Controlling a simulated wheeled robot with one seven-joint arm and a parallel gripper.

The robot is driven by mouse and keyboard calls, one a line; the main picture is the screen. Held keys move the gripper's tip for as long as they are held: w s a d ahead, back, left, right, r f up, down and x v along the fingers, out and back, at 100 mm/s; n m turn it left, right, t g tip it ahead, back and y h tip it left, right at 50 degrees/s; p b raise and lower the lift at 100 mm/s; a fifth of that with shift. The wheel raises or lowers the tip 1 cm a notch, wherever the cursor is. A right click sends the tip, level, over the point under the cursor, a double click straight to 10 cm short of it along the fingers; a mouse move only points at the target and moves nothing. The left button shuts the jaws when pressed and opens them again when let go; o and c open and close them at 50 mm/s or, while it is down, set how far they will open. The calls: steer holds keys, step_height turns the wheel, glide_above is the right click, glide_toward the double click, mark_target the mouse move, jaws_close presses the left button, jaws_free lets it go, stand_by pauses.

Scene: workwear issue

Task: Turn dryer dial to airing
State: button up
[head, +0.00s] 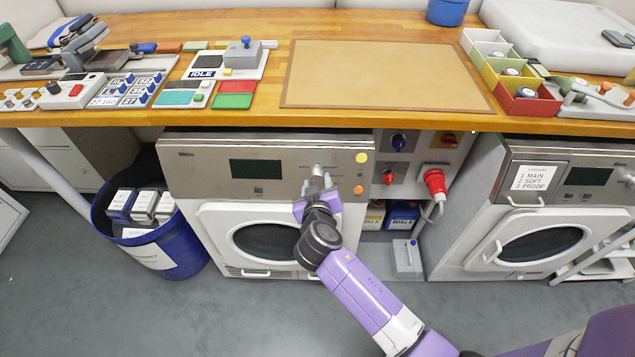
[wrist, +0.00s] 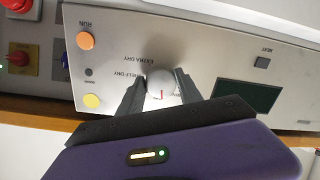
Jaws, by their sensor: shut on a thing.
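The dryer (head: 190,165) stands under the bench, left of a second machine. Labels reading EXTRA DRY and, partly covered, what looks like SHELF DRY show beside the dial in the wrist view, upside down. My gripper (wrist: 158,92) is shut on the dial, with one finger on either side of it. In the head view my gripper (head: 317,182) reaches the panel and mostly hides the dial. An airing label cannot be made out.
An orange RUN button (wrist: 86,40) and a yellow button (wrist: 92,101) sit near the dial. A dark display (wrist: 247,96) is on its other side. The wooden bench (head: 400,120) overhangs the panel. A blue bin (head: 180,255) stands left of the dryer.

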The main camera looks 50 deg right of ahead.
steer(key=n+p, duration=0.1)
steer(key=n, duration=0.2)
steer(key=shift+r, duration=0.1)
steer(key=shift+n+g+h+p, duration=0.35)
steer(key=shift+n+p, duration=0.35)
steer(key=shift+n, duration=1)
steer(key=o, duration=1.4)
steer(key=shift+s+a, duration=0.1)
steer(key=v, duration=0.7)
steer(key=shift+s+a+r, duration=0.1)
steer(key=shift+s+a, duration=0.05)
steer(key=shift+a, duration=0.1)
